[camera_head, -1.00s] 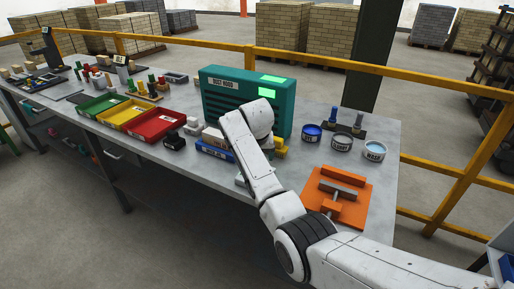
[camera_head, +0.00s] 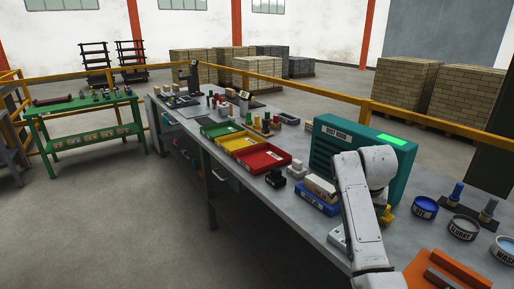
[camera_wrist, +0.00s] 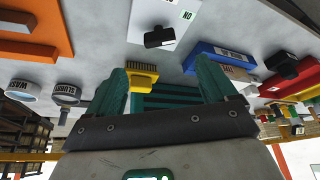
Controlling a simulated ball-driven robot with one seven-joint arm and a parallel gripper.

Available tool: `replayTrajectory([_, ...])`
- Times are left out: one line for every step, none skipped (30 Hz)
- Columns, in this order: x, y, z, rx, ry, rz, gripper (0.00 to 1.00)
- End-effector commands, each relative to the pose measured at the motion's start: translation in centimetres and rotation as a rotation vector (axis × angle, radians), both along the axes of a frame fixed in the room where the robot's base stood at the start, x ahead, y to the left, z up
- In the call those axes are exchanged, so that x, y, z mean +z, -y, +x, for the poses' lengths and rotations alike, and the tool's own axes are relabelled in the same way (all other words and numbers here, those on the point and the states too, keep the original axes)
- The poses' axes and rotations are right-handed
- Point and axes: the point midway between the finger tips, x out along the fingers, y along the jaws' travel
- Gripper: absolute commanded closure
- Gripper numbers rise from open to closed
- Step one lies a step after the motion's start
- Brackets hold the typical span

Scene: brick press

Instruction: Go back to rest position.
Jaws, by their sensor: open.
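My white arm (camera_head: 358,210) reaches over the grey bench (camera_head: 317,226) in front of the teal dust hood (camera_head: 340,137). My gripper itself is hidden behind the arm in the head view. In the wrist view my gripper (camera_wrist: 160,70) shows two teal fingers spread wide apart. Nothing is held between them. A yellow brush (camera_wrist: 142,76) shows in the gap between the fingers, beyond them; I cannot tell how far.
Near the arm are a blue bin (camera_head: 318,202), a black-handled stamp (camera_head: 275,178), labelled bowls (camera_head: 464,228) and an orange press plate (camera_head: 430,268). Red (camera_head: 263,161), yellow and green trays line the bench. A yellow rail (camera_head: 300,95) runs behind. Floor at left is open.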

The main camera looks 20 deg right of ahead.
Motion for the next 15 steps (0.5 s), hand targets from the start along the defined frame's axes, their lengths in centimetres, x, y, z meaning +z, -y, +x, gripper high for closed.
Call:
replayTrajectory([-0.2, -0.1, -0.1, 0.002, -0.001, 0.0, 0.15])
replayTrajectory([-0.4, -0.2, -0.2, 0.005, -0.004, 0.001, 0.15])
replayTrajectory([-1.0, -0.4, -0.5, 0.011, -0.007, 0.002, 0.15])
replayTrajectory([-1.5, -0.7, -0.9, 0.017, -0.012, 0.003, 0.15])
replayTrajectory([-2.2, -1.0, -1.3, 0.026, -0.018, 0.004, 0.15])
replayTrajectory([-3.4, -1.5, -2.0, 0.04, -0.027, 0.006, 0.15])
replayTrajectory([-4.3, -2.0, -2.7, 0.054, -0.034, 0.007, 0.15])
replayTrajectory([-5.4, -2.5, -3.5, 0.068, -0.043, 0.009, 0.15])
replayTrajectory([-6.8, -3.3, -4.7, 0.091, -0.054, 0.011, 0.15])
replayTrajectory([-7.9, -3.9, -5.6, 0.109, -0.063, 0.013, 0.15])
replayTrajectory([-9.0, -4.5, -6.6, 0.127, -0.071, 0.015, 0.15])
replayTrajectory([-10.2, -5.3, -8.0, 0.151, -0.083, 0.018, 0.15])
replayTrajectory([-11.2, -5.9, -9.1, 0.169, -0.091, 0.019, 0.15])
replayTrajectory([-12.1, -6.4, -10.2, 0.187, -0.099, 0.022, 0.15])
replayTrajectory([-13.2, -7.2, -11.7, 0.212, -0.111, 0.026, 0.15])
